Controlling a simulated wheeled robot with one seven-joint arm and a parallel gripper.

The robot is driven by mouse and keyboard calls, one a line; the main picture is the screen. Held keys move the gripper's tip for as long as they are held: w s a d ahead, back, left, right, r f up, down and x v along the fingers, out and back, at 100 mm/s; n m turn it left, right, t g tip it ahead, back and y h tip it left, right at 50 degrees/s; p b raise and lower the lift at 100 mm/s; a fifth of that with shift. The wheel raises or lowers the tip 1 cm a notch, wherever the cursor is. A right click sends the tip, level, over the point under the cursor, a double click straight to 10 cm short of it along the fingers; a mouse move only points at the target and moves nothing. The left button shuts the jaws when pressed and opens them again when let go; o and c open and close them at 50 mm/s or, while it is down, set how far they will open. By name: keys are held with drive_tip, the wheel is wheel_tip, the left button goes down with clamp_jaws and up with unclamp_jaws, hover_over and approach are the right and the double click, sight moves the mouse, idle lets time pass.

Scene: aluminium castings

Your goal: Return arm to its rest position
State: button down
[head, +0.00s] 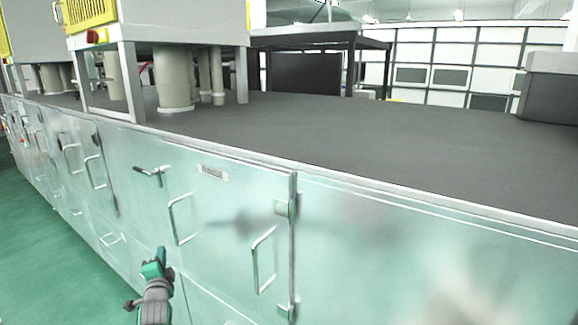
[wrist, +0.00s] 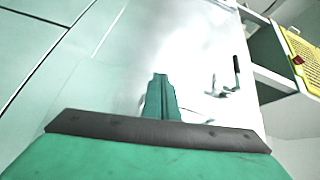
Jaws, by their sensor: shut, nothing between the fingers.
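My gripper (head: 161,253) is low in the head view, left of the middle, in front of the metal cabinet doors. Its teal fingers point up and away. In the wrist view the fingers (wrist: 160,80) are together with nothing between them. They appear clear of the cabinet front, though the exact gap cannot be told. My forearm drops out of the bottom of the head view.
A long metal cabinet (head: 225,205) with protruding handles (head: 263,260) runs across the view. Its dark worktop (head: 330,125) is bare in the middle. Grey machines (head: 185,22) on legs stand at left, and a grey box (head: 550,95) at right. Green floor (head: 45,225) is open at lower left.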

drive_tip(key=s+d+f+n+h, duration=0.15)
drive_tip(key=s+d+f, duration=0.25)
drive_tip(key=d+f, duration=0.55)
drive_tip(key=s+d+f+n+h, duration=0.1)
drive_tip(key=s+d+f+n, duration=0.15)
drive_tip(key=d+f, duration=0.7)
drive_tip(key=s+d+f+n+h, duration=0.1)
drive_tip(key=s+d+f+n, duration=0.15)
drive_tip(key=s+d, duration=0.7)
drive_tip(key=s+d+f+n+h, duration=0.1)
drive_tip(key=s+d+f+n, duration=0.15)
drive_tip(key=s+d, duration=0.7)
drive_tip(key=s+d+n, duration=0.1)
drive_tip(key=s+d, duration=0.3)
drive_tip(key=s, duration=0.7)
drive_tip(key=s+d+n, duration=0.1)
drive_tip(key=s+d, duration=0.2)
drive_tip(key=s, duration=0.7)
drive_tip(key=s+r+h, duration=0.1)
drive_tip(key=s+r, duration=0.3)
drive_tip(key=s, duration=0.4)
drive_tip(key=s+r+g+h, duration=0.1)
drive_tip(key=s+r, duration=0.4)
drive_tip(key=s, duration=0.4)
drive_tip(key=shift+s+a+r, duration=0.3)
